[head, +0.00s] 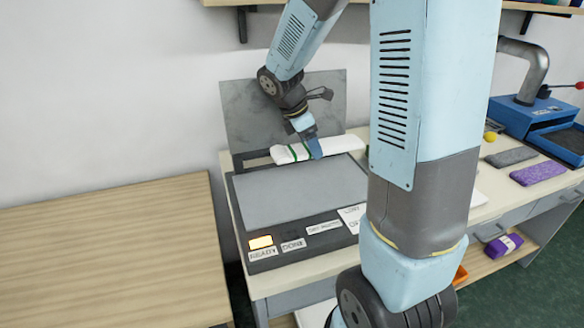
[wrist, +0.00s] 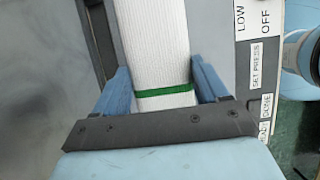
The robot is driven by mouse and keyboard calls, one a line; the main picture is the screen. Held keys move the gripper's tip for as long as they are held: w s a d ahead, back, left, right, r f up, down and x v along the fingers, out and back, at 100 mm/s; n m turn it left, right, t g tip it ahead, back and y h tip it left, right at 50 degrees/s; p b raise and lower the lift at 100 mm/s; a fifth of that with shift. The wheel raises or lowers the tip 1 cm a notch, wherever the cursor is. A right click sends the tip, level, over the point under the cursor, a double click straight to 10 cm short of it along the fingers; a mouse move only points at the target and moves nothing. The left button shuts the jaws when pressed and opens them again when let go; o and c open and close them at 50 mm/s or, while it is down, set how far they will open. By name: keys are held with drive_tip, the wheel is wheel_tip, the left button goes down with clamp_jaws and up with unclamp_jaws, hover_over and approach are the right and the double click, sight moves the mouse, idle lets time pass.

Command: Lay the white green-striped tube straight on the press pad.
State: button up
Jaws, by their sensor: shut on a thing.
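The white tube (head: 345,144) with green stripes is long and flat, and shows along the back edge of the grey press pad (head: 300,190) in the head view. My gripper (head: 313,149) is shut on it from above. In the wrist view the tube (wrist: 150,40) runs away from me between the two blue fingers of my gripper (wrist: 162,88), a green stripe crossing it near them. It looks straight there, with grey surface on both sides. I cannot tell whether it touches the pad or hangs just above it. My fingers hide part of it.
The press lid (head: 240,115) stands raised behind the pad. A bare wooden table (head: 110,255) is at left.

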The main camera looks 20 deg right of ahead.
hover_over(295, 175)
drive_tip(key=a, duration=0.2)
drive_tip(key=f, duration=0.6)
drive_tip(key=shift+s+d+f, duration=0.1)
drive_tip(key=shift+d+f, duration=0.15)
wheel_tip(295, 175, down, 3)
drive_tip(key=shift+r, duration=0.1)
drive_tip(key=o, duration=1)
